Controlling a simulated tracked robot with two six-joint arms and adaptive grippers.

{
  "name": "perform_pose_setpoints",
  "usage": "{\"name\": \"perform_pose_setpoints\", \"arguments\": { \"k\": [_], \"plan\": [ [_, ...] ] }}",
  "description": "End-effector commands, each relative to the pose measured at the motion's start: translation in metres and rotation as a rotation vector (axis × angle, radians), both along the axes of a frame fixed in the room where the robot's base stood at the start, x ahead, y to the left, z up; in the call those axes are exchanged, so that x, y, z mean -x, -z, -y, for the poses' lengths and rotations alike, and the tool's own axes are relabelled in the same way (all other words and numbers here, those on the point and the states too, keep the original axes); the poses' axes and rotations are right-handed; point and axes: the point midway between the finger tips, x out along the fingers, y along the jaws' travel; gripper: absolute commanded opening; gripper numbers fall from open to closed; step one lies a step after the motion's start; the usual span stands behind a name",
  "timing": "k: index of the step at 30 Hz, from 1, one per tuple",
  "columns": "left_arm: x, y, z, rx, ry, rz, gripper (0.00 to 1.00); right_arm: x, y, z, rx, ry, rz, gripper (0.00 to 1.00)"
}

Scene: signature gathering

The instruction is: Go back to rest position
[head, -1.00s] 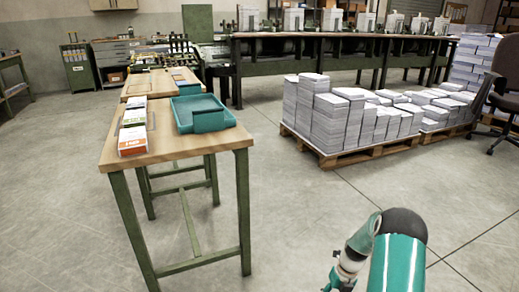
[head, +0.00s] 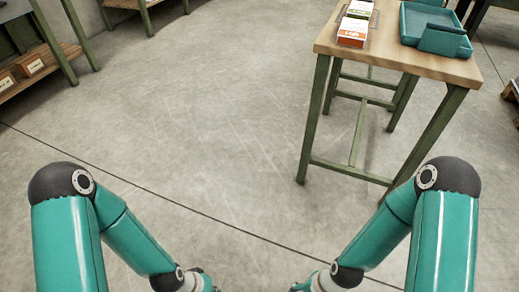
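My two teal arms show at the bottom of the head view, one at the left and one at the right. Both reach down and inward over the bare floor. Their forearms come near each other at the bottom middle edge, apart from each other. Both grippers are cut off below the frame, so their fingers are hidden.
A wooden table (head: 400,52) with green legs stands at the upper right, holding stacks of printed sheets (head: 353,30) and a teal tray (head: 434,33). A shelf with small boxes (head: 31,65) stands at the upper left. The concrete floor (head: 215,120) between them is clear.

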Motion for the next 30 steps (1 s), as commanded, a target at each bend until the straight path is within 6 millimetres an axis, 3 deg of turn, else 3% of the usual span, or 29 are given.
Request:
{"name": "perform_pose_setpoints", "arguments": {
  "k": [10, 12, 20, 30],
  "plan": [
    [0.0, 0.0, 0.0, 0.0, 0.0, 0.0, 0.0, -0.019, 0.0, 0.004, 0.018, -0.531, 0.317, 0.51],
    [0.0, -0.025, 0.0, 0.0, 0.0, -0.001, 0.0, -0.019, -0.026, 0.004, 0.018, -0.543, 0.321, 0.51],
    [0.0, -0.088, 0.0, 0.0, 0.0, 0.0, 0.0, -0.019, -0.088, 0.004, 0.017, -0.54, 0.318, 0.51],
    [0.0, -0.212, 0.0, 0.0, 0.0, 0.0, 0.0, -0.019, -0.212, 0.004, 0.017, -0.538, 0.317, 0.51]
  ]
}}
